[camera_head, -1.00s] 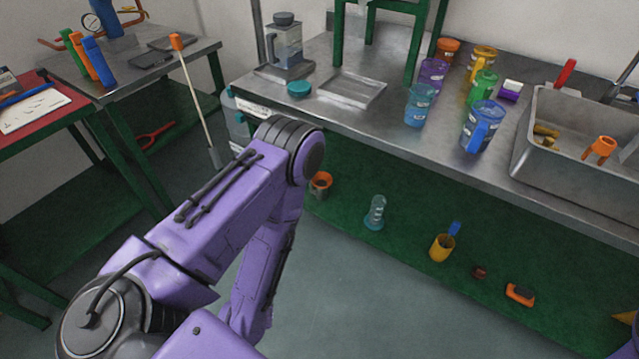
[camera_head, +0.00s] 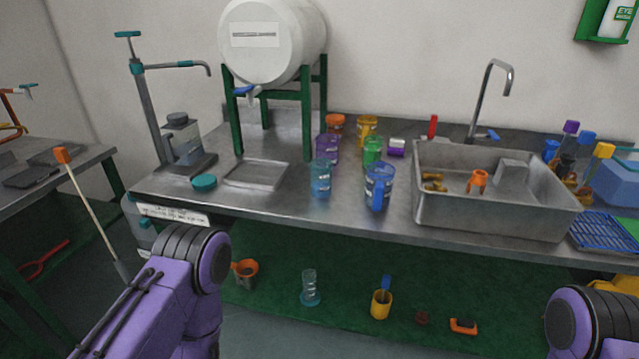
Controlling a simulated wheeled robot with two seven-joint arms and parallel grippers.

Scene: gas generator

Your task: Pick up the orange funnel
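An orange piece (camera_head: 477,180) sits inside the grey metal sink (camera_head: 490,212) on the right of the bench; it is small, and I cannot tell for sure that it is the funnel. Another orange-rimmed vessel (camera_head: 246,273) stands on the green lower shelf, just right of my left arm; its exact shape is also hard to tell. My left arm shows at the lower left and my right arm at the lower right edge. Neither gripper shows in the view.
Several coloured jugs, including a blue one (camera_head: 379,186), stand left of the sink. A white barrel (camera_head: 272,40) rests on a green stand (camera_head: 308,110). A shallow metal tray (camera_head: 256,175) lies on the bench. A yellow cup (camera_head: 381,304) stands on the lower shelf.

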